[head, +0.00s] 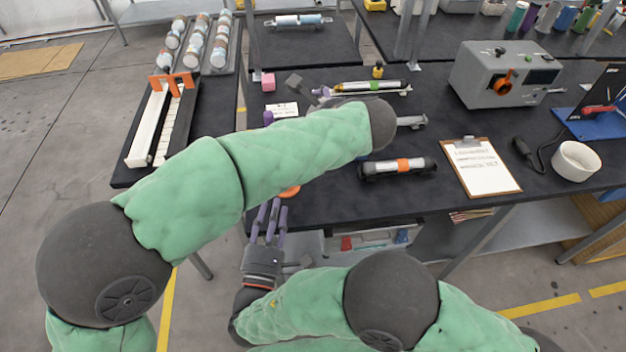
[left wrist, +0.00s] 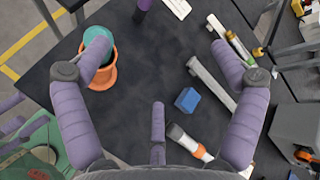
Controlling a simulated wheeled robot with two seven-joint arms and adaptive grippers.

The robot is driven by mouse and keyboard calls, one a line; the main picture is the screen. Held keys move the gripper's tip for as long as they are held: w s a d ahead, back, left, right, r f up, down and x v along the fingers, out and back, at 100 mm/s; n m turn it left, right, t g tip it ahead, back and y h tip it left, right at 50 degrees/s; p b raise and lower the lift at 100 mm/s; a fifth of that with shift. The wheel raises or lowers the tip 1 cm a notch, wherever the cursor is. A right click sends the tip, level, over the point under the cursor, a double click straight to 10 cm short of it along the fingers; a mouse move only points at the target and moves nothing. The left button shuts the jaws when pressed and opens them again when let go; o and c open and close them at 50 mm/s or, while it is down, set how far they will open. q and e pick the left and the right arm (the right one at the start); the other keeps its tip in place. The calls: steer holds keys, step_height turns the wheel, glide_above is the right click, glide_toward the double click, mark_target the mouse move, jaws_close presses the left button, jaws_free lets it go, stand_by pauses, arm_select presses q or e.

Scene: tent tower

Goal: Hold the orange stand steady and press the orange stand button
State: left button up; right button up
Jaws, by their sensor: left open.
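The orange stand (left wrist: 103,80) with a teal round button (left wrist: 100,53) on top stands upright on the dark table in the left wrist view. In the head view only a bit of the orange stand (head: 290,191) shows; my left forearm hides the rest. My left gripper (left wrist: 160,62) is open and empty over the table; its left finger overlaps the stand in the picture, and I cannot tell whether they touch. My right gripper (head: 268,212) is at the table's front edge, just short of the stand, with its purple fingers spread and nothing between them.
A blue cube (left wrist: 187,100) and a white-and-orange cylinder (left wrist: 187,140) lie to the right of the stand. A clipboard (head: 482,166), a grey box device (head: 505,75) and a white bowl (head: 577,161) are at the right. A white-and-black rack (head: 150,122) stands at the left.

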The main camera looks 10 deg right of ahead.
arm_select(q)
steer(key=s+f+m+g+y, duration=0.1)
steer(key=s+f+m+y, duration=0.55)
steer(key=f, duration=0.55)
steer(key=shift+h, duration=0.35)
steer(key=x, duration=1)
steer(key=shift+s+a+f, duration=0.15)
steer(key=shift+a+f, duration=0.05)
steer(key=shift+a, duration=0.3)
arm_select(e)
steer(key=shift+s, duration=0.1)
arm_select(q)
steer(key=c, duration=1.5)
steer(key=shift+o, duration=0.2)
arm_select(e)
jaws_close()
arm_select(q)
steer(key=shift+f, duration=0.1)
